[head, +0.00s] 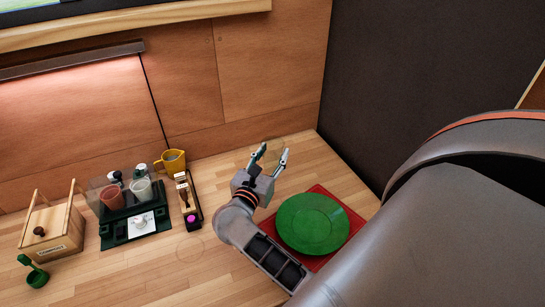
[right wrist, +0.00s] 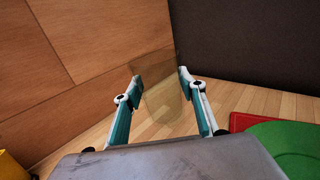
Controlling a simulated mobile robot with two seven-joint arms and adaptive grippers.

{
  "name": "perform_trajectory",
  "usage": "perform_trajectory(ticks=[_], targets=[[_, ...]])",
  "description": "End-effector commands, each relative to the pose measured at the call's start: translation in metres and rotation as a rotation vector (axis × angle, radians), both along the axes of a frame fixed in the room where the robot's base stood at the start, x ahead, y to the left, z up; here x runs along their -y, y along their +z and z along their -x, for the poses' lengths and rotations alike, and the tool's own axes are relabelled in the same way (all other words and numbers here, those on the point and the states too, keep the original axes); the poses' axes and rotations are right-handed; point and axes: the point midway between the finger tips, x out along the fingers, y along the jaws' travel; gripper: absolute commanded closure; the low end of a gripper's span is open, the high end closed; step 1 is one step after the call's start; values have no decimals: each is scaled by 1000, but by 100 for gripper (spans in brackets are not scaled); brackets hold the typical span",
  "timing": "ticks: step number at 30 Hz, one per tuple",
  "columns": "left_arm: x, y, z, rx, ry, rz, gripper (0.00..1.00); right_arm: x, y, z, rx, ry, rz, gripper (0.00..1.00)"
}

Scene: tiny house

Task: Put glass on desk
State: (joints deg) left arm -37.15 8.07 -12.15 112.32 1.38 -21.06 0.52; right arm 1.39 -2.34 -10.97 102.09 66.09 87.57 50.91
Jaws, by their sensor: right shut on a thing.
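My right gripper (head: 271,156) is above the far right part of the wooden desk (head: 150,283), near the corner of the wood wall and the dark panel. It is shut on a clear, faintly tinted glass (right wrist: 161,95), which shows between the two fingers in the right wrist view. The glass is upright or nearly so. In the head view the glass is almost invisible between the fingertips. I cannot tell whether its base touches the desk. My left gripper is not in view.
A green plate (head: 312,222) lies on a red tray (head: 352,218), right of my gripper. To the left are a yellow cup (head: 172,161), a narrow dark holder (head: 188,198), a dark caddy with cups (head: 133,213) and a wooden box (head: 50,230). The front desk is mostly clear.

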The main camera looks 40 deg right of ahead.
Motion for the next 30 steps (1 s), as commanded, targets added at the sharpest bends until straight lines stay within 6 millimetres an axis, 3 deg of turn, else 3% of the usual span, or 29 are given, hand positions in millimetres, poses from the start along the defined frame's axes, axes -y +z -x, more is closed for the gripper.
perform_trajectory(ticks=[16,30], targets=[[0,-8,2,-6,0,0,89,0,-63,0,0,1,3,89],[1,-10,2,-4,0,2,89,0,-72,0,2,1,1,89]])
